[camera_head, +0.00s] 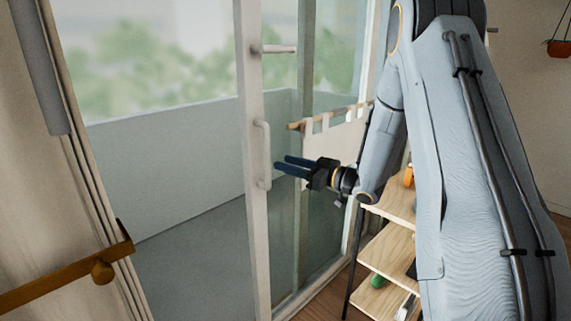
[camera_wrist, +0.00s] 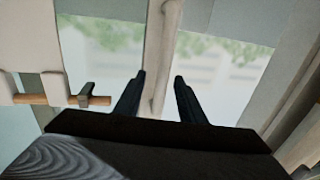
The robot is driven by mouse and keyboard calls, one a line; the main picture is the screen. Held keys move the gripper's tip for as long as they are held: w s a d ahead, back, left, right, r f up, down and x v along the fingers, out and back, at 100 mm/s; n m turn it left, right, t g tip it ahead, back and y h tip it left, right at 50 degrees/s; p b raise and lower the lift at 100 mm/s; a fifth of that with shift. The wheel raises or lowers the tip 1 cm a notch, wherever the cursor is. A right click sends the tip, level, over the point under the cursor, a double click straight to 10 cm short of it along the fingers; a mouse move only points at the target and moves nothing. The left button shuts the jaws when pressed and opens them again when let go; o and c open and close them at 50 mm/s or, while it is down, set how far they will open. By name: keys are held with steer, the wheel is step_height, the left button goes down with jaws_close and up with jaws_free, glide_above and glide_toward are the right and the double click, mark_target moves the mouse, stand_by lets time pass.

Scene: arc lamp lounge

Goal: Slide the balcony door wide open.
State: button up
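The balcony door's pale upright edge frame (camera_head: 252,205) stands left of my gripper, with tinted glass to its right. A pale vertical bar handle (camera_head: 263,150) is fixed to this frame. Left of the frame, the view to the balcony looks clear and untinted, so the door seems to stand well to the right. My gripper (camera_head: 276,164) is open, with two dark fingers pointing left, close to the handle's lower part. In the wrist view, a pale upright bar (camera_wrist: 163,55) lies between and beyond the fingertips (camera_wrist: 158,82). I cannot tell whether they touch it.
A wooden rod with a hanging pale cloth (camera_head: 338,138) is behind my gripper. A wooden shelf rack (camera_head: 388,252) stands below my arm. A horizontal peg (camera_head: 278,49) sits higher by the door frame. A curtain and wooden rail (camera_head: 65,278) are at left.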

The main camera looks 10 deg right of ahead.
steer(key=p+x, duration=0.1)
steer(key=x, duration=0.1)
steer(key=p+x, duration=0.1)
steer(key=x, duration=0.2)
steer(key=p+x, duration=0.1)
steer(key=x, duration=0.2)
steer(key=shift+s+a+r+p, duration=0.2)
steer(key=shift+s+r+p, duration=0.05)
steer(key=shift+r+p, duration=0.15)
jaws_close()
